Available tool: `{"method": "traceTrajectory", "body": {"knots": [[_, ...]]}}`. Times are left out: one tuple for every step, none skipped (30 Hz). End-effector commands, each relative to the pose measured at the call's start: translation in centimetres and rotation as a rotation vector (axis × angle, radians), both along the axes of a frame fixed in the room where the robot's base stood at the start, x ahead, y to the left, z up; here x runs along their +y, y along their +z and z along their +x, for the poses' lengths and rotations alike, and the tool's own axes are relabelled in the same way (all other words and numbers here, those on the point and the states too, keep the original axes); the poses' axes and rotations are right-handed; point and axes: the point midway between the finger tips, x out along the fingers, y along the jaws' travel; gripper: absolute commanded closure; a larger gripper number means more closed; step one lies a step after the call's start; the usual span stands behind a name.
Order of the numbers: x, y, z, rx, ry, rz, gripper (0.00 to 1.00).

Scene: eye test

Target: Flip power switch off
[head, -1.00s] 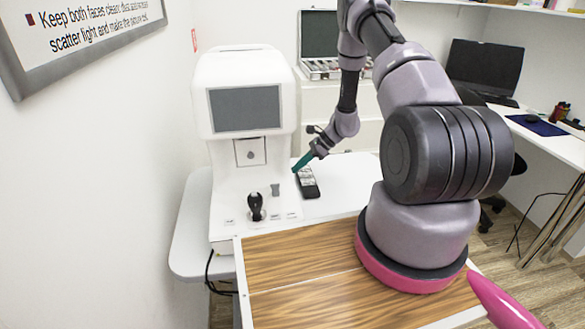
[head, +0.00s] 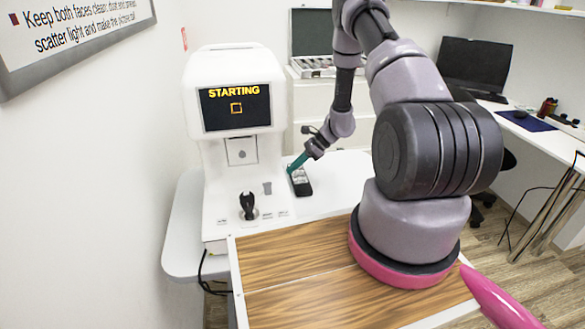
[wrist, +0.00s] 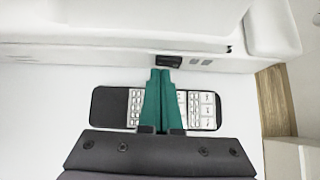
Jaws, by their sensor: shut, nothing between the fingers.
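The white machine (head: 205,165) stands on the white table at left, its screen (head: 236,106) lit with "STARTING" in yellow. In the wrist view a small black inset part (wrist: 170,61), probably the power switch, sits low on the machine's side. Which way it is set cannot be told. My gripper (head: 291,171) has teal fingers, closed together and empty, by the machine's right side. In the wrist view the fingertips (wrist: 160,70) are just below the black part and overlap its left end; contact cannot be told. The head view does not show the switch.
A black handheld device with buttons (head: 301,184) lies on the table beneath my fingers. A black joystick-like handle (head: 247,203) stands on the machine's base. Two small grey marks (wrist: 200,61) are right of the black part. White tabletop (head: 340,178) is clear to the right.

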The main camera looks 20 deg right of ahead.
Motion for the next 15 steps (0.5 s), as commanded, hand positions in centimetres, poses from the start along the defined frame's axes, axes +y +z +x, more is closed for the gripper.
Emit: {"method": "traceTrajectory", "body": {"knots": [[-0.8,0.0,0.0,0.000,-0.002,-0.003,1.00],[-1.1,0.0,0.0,-0.001,-0.001,-0.003,1.00],[-1.6,0.0,0.0,-0.002,-0.002,-0.004,1.00],[-2.1,0.0,0.0,-0.002,-0.002,-0.004,1.00],[-2.6,0.6,0.0,-0.004,-0.001,-0.005,1.00],[-3.3,1.4,-0.1,-0.004,-0.002,-0.005,1.00],[-3.8,2.0,-0.3,-0.005,-0.001,-0.006,1.00],[-4.3,2.5,-0.3,-0.006,-0.004,-0.006,1.00],[-5.0,3.1,-0.5,-0.004,-0.002,-0.006,1.00],[-5.5,3.6,-0.6,-0.005,-0.003,-0.006,1.00],[-5.9,4.0,-0.7,-0.005,-0.003,-0.007,1.00],[-6.5,4.6,-0.8,-0.004,-0.004,-0.007,1.00],[-6.9,5.0,-0.9,-0.005,-0.003,-0.007,1.00],[-7.2,5.3,-1.0,-0.004,-0.002,-0.007,1.00],[-7.6,5.7,-1.1,-0.004,-0.002,-0.007,1.00]]}}
